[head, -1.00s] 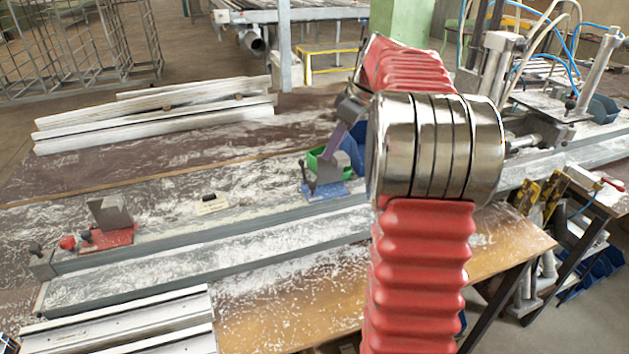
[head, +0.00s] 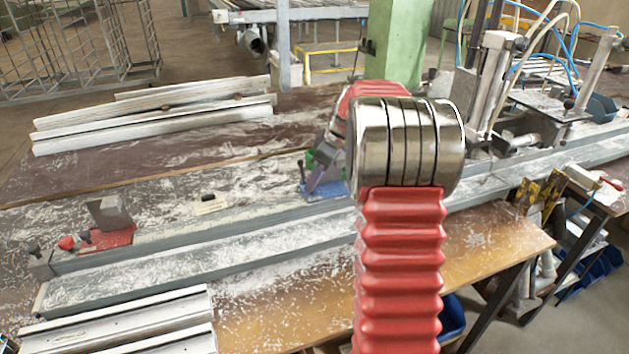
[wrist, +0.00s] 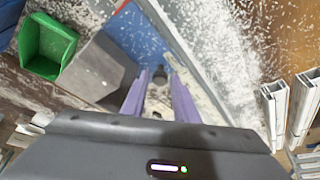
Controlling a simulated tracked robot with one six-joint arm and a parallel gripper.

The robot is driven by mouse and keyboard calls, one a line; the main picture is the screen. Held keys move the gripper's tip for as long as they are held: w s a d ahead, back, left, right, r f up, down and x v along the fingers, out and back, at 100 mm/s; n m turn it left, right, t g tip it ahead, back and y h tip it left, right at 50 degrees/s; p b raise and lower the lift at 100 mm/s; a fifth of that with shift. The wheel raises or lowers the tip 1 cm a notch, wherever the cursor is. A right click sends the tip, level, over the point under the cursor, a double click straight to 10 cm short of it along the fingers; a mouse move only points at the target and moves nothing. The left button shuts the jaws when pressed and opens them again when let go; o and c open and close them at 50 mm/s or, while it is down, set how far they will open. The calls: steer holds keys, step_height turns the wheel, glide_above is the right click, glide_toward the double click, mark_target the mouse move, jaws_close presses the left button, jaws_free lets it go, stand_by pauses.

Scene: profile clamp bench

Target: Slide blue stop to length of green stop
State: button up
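The blue stop (head: 333,189) sits on the rail near the middle of the head view, partly hidden by my arm. In the wrist view its blue plate (wrist: 122,50) and grey block (wrist: 92,68) show. Small gaps seem to show between fingers and knob. In the head view the fingers slant down in front of the blue stop. I cannot make out a green stop on the rail.
A red stop (head: 106,238) stands at the rail's left end. A green bin (wrist: 47,46) is close behind the blue stop. White profiles (head: 130,325) lie at front left.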

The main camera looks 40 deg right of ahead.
steer(key=shift+f, duration=0.2)
steer(key=shift+c, duration=0.6)
jaws_close()
steer(key=shift+w, duration=0.1)
